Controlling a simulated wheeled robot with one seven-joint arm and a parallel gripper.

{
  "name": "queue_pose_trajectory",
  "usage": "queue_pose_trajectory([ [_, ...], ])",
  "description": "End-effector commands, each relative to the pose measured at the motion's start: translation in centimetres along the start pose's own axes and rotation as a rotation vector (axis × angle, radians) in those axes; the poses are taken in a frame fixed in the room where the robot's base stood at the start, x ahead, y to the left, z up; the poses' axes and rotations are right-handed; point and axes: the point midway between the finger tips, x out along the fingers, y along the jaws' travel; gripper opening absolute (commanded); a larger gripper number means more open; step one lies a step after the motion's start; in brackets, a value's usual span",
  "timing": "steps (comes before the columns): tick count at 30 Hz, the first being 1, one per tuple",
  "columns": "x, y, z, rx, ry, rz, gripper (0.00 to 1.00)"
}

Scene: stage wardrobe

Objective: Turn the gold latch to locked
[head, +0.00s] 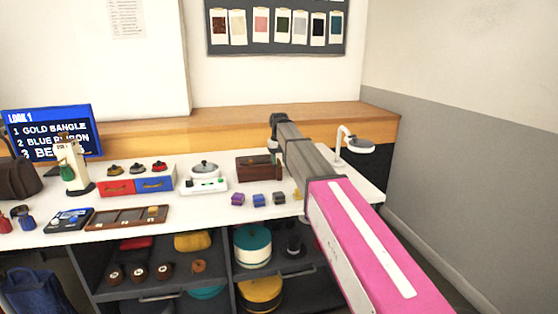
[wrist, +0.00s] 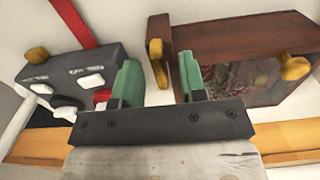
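The brown wooden box (head: 258,168) sits on the white counter, in front of the wooden ledge. In the wrist view the brown box (wrist: 220,35) fills the upper right, with a dark patterned panel. A gold latch (wrist: 158,50) stands at its left end, its long side running roughly up and down in the picture. My gripper (wrist: 158,75) has green fingers that are apart, one on each side of the latch, with gaps showing. Nothing is held. In the head view my arm mostly hides the gripper and the latch cannot be made out.
A dark box with white switches (wrist: 75,80) and a gold knob is left of my fingers. In the head view, purple and blue small blocks (head: 258,200) lie in front of the box. A white scale-like device (head: 203,178) is to its left; a white stand (head: 342,145) is to the right.

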Motion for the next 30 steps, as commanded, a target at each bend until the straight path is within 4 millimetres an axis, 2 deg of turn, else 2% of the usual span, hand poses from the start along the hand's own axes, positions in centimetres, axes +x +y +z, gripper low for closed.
queue_pose_trajectory([
  [3,-0.03,0.00,0.00,0.000,0.000,0.000,0.38],
  [4,-0.03,0.00,0.00,0.000,0.000,0.000,0.32],
  [7,-0.03,0.00,0.00,0.000,0.000,0.000,0.00],
  [20,-0.07,-0.01,-0.02,0.046,0.000,0.000,0.00],
  [30,-0.10,-0.01,-0.06,0.280,-0.001,0.000,0.00],
])
